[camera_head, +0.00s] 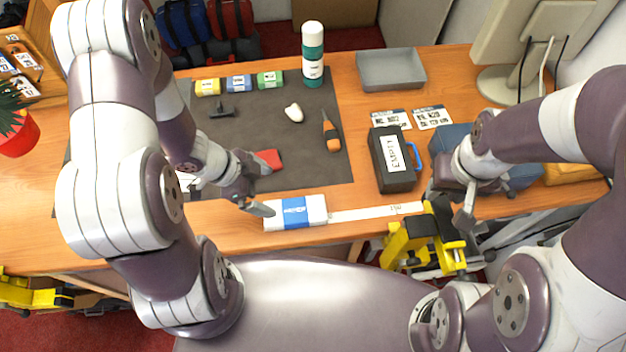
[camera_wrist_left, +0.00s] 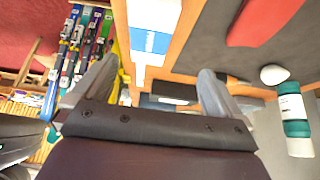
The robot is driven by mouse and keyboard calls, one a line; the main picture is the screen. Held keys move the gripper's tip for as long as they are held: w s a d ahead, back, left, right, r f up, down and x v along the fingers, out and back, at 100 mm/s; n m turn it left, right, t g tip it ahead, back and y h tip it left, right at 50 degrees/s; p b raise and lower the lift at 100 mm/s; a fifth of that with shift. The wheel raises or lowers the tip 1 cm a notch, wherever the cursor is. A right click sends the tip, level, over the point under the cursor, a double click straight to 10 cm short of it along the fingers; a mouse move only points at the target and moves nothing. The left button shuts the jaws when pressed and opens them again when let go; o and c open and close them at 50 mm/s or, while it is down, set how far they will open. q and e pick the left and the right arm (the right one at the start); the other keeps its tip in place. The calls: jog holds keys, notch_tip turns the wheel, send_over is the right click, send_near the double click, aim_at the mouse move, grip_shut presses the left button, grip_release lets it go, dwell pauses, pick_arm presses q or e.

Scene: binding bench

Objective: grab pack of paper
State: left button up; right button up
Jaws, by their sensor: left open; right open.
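The pack of paper (camera_head: 312,211), white with a blue band, lies at the front edge of the bench. It also shows at the top of the left wrist view (camera_wrist_left: 152,18). My left gripper (camera_head: 266,186) is open and empty, just left of and above the pack's left end, apart from it as far as I can tell. In the left wrist view its two fingers (camera_wrist_left: 150,88) are spread with nothing between them at the tips. My right gripper (camera_head: 456,208) is open near the bench's front edge, beside the black case, well right of the pack.
A red block (camera_head: 269,159) lies by my left gripper on the dark mat (camera_head: 260,121). A white strip (camera_head: 375,213) runs right from the pack. A black case labelled EMPTY (camera_head: 392,160), a yellow-black tool (camera_head: 425,240) and a grey tray (camera_head: 391,70) are to the right.

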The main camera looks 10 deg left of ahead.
aim_at(294, 210)
pick_arm(q)
jog(key=f, duration=0.1)
jog(key=s+d+f, duration=0.1)
jog(key=s+d+f+b, duration=0.1)
jog(key=f, duration=0.1)
jog(key=shift+s, duration=0.1)
jog(key=w+d+f, duration=0.2)
jog(key=d, duration=0.1)
jog(key=shift+f, duration=0.4)
jog(key=p+x, duration=0.1)
jog(key=x, duration=0.1)
jog(key=shift+d+f, duration=0.1)
jog(key=shift+f, duration=0.25)
jog(key=shift+s+d+f, duration=0.1)
jog(key=shift+s+f, duration=0.1)
jog(key=shift+f, duration=0.05)
jog(key=shift+w, duration=0.15)
jog(key=c, duration=0.3)
jog(key=shift+d, duration=0.1)
jog(key=c, duration=0.9)
pick_arm(e)
jog(key=shift+s+a+r, duration=0.1)
jog(key=shift+s+a, duration=0.15)
jog(key=shift+s, duration=0.25)
jog(key=shift+s+a, duration=0.25)
jog(key=shift+s, duration=0.2)
